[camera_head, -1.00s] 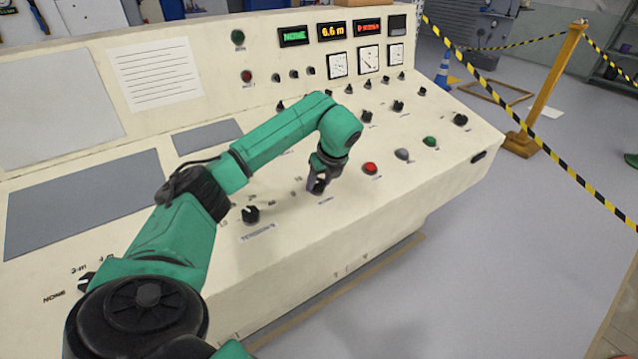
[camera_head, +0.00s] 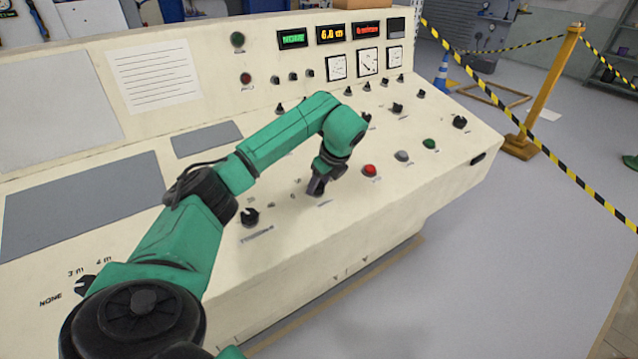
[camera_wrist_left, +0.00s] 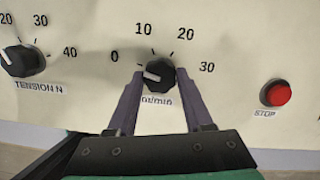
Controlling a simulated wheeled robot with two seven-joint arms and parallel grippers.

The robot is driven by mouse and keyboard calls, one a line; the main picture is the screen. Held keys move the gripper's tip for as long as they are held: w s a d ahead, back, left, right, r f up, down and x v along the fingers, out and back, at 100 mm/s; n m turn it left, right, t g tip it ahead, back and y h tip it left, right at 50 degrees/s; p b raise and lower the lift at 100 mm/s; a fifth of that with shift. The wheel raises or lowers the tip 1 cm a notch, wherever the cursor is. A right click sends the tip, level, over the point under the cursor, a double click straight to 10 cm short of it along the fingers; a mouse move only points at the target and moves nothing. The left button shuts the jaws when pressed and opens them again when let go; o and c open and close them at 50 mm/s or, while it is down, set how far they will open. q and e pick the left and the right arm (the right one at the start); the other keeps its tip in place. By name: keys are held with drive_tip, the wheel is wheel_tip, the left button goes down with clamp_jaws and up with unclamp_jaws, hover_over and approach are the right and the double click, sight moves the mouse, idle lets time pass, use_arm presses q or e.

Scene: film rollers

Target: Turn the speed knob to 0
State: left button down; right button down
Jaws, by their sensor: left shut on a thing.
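The speed knob (camera_wrist_left: 158,72) is black with a white pointer line and sits on the sloped cream panel, with marks 0, 10, 20 and 30 around it. Its pointer is turned to the left, near the 0 side and slightly below the 0 label. My left gripper (camera_wrist_left: 158,84) has its two fingers on either side of this knob and is shut on it. In the head view the left gripper (camera_head: 316,187) is down at the panel and hides most of the knob. My right gripper is not in view.
The tension knob (camera_wrist_left: 22,60) is left of the speed knob; it also shows in the head view (camera_head: 249,217). A red stop button (camera_wrist_left: 276,93) is to the right. A grey and a green button (camera_head: 429,144) lie further right on the console (camera_head: 300,250).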

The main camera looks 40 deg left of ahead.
use_arm(q)
drive_tip(key=shift+c, duration=1.5)
unclamp_jaws()
drive_tip(key=shift+w+r, duration=0.1)
drive_tip(key=shift+r, duration=0.05)
drive_tip(key=v, duration=0.5)
drive_tip(key=shift+b, duration=0.35)
drive_tip(key=p+v, duration=0.4)
drive_tip(key=v, duration=0.5)
drive_tip(key=shift+s+r+p, duration=0.2)
drive_tip(key=shift+p, duration=0.1)
